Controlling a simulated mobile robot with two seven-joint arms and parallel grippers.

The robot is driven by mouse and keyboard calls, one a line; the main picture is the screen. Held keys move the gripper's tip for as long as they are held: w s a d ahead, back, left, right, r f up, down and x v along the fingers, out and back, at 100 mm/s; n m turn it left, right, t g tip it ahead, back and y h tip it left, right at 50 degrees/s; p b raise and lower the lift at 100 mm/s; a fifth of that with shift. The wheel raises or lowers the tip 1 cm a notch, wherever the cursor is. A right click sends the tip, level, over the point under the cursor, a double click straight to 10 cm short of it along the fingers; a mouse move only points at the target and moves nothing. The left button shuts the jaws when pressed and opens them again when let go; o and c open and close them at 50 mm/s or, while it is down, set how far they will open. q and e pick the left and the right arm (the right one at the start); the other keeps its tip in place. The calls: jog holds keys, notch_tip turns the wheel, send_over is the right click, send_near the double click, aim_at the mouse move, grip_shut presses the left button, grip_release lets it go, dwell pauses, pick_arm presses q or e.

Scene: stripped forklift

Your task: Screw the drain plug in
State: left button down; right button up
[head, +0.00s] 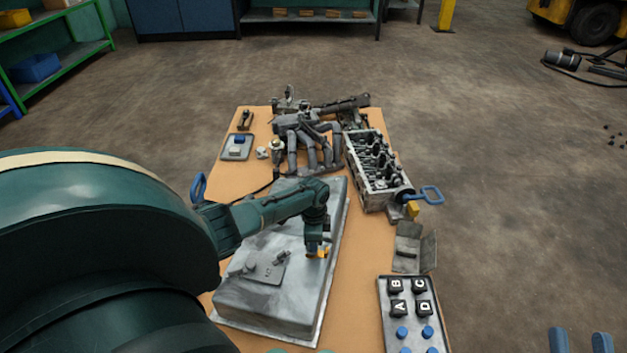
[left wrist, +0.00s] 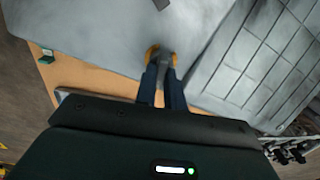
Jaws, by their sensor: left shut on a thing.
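The grey oil pan (head: 290,300) lies on the orange-brown table top, its broad face up. My left gripper (head: 318,246) reaches over the pan's right side and points down. It is shut on a small part with orange-yellow edges, seemingly the drain plug (head: 316,254). In the left wrist view the blue fingertips (left wrist: 161,72) close on this plug (left wrist: 152,52), right at the grey pan surface (left wrist: 100,35). Whether its thread sits in the hole is hidden. My right gripper (head: 580,342) shows only its two blue fingers, apart and empty, at the bottom right.
A cylinder head (head: 372,175) with a blue-handled tool (head: 432,195) and a manifold (head: 305,140) stand farther back. Open floor lies right of the table.

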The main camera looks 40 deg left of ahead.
pick_arm(q)
jog(key=m, duration=0.5)
jog(key=shift+d+r+m, duration=0.1)
jog(key=shift+m, duration=0.2)
jog(key=m, duration=0.3)
jog(key=shift+s+m+b, duration=0.1)
jog(key=shift+m+b, duration=0.2)
jog(key=shift+m, duration=0.9)
jog(key=m+b, duration=0.1)
jog(key=m, duration=0.4)
jog(key=shift+s, duration=0.15)
jog(key=m, duration=0.3)
jog(key=shift+b, duration=0.4)
jog(key=shift+m, duration=0.6)
pick_arm(e)
jog(key=r+n+y, duration=0.1)
jog(key=r+n+t+y, duration=0.1)
jog(key=r, duration=0.1)
jog(key=shift+w+d+n, duration=0.2)
jog(key=shift+w+n, duration=0.1)
jog(key=shift+w, duration=0.1)
jog(key=shift+r+y, duration=0.2)
jog(key=shift+y, duration=0.1)
pick_arm(q)
jog(key=c, duration=1.5)
grip_release()
